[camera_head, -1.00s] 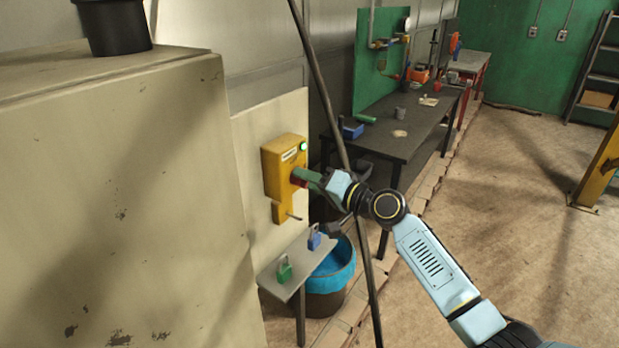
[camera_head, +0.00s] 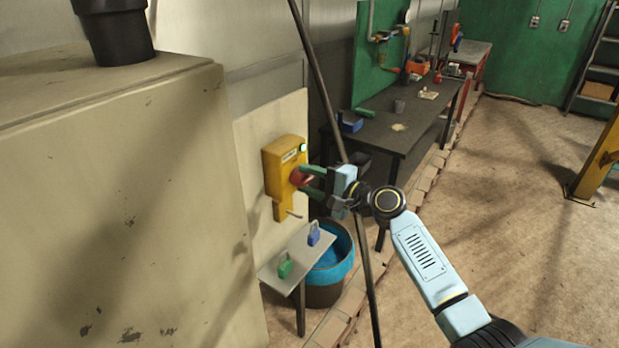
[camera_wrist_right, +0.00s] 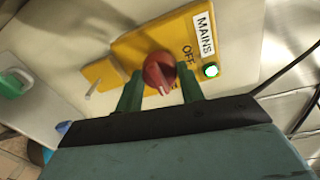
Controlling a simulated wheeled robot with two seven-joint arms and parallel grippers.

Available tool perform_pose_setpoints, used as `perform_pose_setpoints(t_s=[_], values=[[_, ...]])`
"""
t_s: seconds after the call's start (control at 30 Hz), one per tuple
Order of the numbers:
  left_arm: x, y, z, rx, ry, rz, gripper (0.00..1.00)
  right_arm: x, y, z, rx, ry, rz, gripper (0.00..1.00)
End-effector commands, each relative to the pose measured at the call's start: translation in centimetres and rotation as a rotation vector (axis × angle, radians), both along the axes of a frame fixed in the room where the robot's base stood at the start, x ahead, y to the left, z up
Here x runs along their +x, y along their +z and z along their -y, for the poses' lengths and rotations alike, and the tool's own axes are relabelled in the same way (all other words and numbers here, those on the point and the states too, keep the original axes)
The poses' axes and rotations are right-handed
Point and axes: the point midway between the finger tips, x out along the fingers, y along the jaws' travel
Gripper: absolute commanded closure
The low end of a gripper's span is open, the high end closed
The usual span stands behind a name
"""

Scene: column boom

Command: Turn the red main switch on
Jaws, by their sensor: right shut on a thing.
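The red main switch (camera_head: 299,177) is a round knob on the yellow box (camera_head: 281,160) on the wall panel. In the right wrist view the red knob (camera_wrist_right: 159,72) sits between the two green fingers of my right gripper (camera_wrist_right: 162,84), and its ridge points toward the gripper. The gripper (camera_head: 308,181) is shut on it in the head view. The labels MAINS (camera_wrist_right: 204,33) and OFF (camera_wrist_right: 188,56) show beside the knob; lettering below it is partly hidden. A green lamp (camera_wrist_right: 211,70) on the box is lit. My left gripper is out of view.
A small shelf (camera_head: 292,262) below the box holds a green padlock (camera_head: 285,266) and a blue padlock (camera_head: 314,235). A blue-lined bin (camera_head: 334,270) stands under it. A thin dark pole (camera_head: 330,110) crosses near my gripper. A large beige cabinet (camera_head: 110,200) fills the left.

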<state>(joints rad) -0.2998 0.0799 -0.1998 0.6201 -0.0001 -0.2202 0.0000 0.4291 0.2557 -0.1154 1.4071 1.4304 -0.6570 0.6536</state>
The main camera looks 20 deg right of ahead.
Motion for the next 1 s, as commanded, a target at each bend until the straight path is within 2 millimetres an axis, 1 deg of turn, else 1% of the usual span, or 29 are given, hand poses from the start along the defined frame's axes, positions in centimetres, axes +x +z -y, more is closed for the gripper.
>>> perform_pose_setpoints(t_s=[0.2,0.6,0.63,0.77,0.8,1.0], values=[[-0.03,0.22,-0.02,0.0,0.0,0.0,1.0,-0.01,-0.04,0.05,0.03,0.0,-0.025,0.85],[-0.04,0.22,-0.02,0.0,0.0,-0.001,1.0,0.0,-0.08,0.04,0.035,0.0,-0.03,0.85],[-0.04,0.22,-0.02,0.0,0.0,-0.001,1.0,0.0,-0.08,0.04,0.035,0.0,-0.03,0.61],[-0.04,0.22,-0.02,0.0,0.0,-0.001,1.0,0.0,-0.07,0.04,0.035,0.0,-0.029,0.44],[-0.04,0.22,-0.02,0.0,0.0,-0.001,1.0,0.0,-0.06,0.04,0.035,0.0,-0.028,0.4],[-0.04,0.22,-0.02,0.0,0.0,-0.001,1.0,0.0,-0.03,0.02,0.034,0.0,-0.027,0.4]])
